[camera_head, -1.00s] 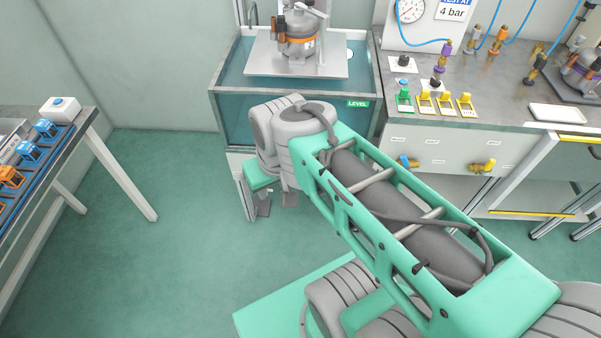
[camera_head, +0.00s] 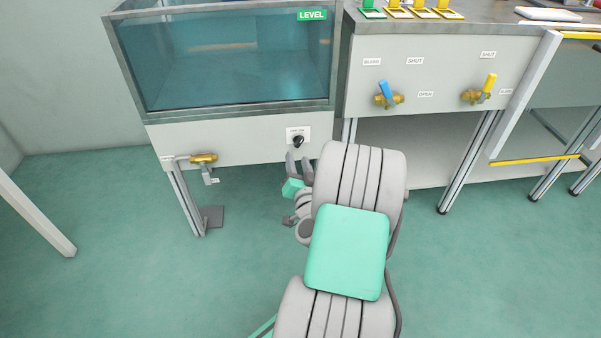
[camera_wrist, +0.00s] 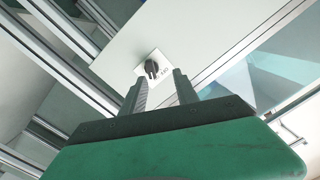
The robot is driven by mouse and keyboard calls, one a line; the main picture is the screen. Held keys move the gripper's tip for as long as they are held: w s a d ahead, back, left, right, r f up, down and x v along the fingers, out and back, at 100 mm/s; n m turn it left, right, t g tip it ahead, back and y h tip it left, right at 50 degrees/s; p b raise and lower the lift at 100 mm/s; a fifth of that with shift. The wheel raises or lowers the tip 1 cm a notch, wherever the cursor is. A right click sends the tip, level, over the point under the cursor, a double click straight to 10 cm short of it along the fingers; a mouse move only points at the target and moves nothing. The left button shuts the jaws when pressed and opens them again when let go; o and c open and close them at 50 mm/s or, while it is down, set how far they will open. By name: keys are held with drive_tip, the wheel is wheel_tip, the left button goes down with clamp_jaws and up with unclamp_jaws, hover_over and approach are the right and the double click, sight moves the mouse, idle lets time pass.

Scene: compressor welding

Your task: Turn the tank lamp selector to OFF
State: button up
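The tank lamp selector (camera_head: 298,141) is a small black knob on a white label plate, on the grey panel below the water tank. In the wrist view the black knob (camera_wrist: 151,66) stands just beyond my fingertips, near the middle of the picture. My gripper (camera_head: 300,164) is just below and in front of the selector. In the wrist view my gripper (camera_wrist: 158,80) has its two fingers apart, with a gap between them and nothing held. The knob appears in line with the gap; whether the fingers reach around it I cannot tell. The lettering is too small to read.
The glass tank (camera_head: 225,60) with a green LEVEL label is above the panel. A brass valve (camera_head: 203,159) is at its lower left. Blue-handled (camera_head: 386,93) and yellow-handled (camera_head: 486,88) valves are on the bench front to the right. Floor is free at left.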

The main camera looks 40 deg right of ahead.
sight(300, 144)
drive_tip(key=shift+m+h, duration=0.4)
drive_tip(key=w+d+p, duration=0.1)
drive_tip(key=w+d, duration=0.1)
drive_tip(key=w+d+p, duration=0.1)
drive_tip(key=w+d, duration=0.1)
drive_tip(key=d, duration=0.1)
drive_tip(key=shift+w+f, duration=0.1)
drive_tip(key=shift+f, duration=0.1)
drive_tip(key=shift+w+d+f+p, duration=0.1)
drive_tip(key=shift+w+d+p, duration=0.2)
drive_tip(key=shift+w, duration=0.25)
clamp_jaws()
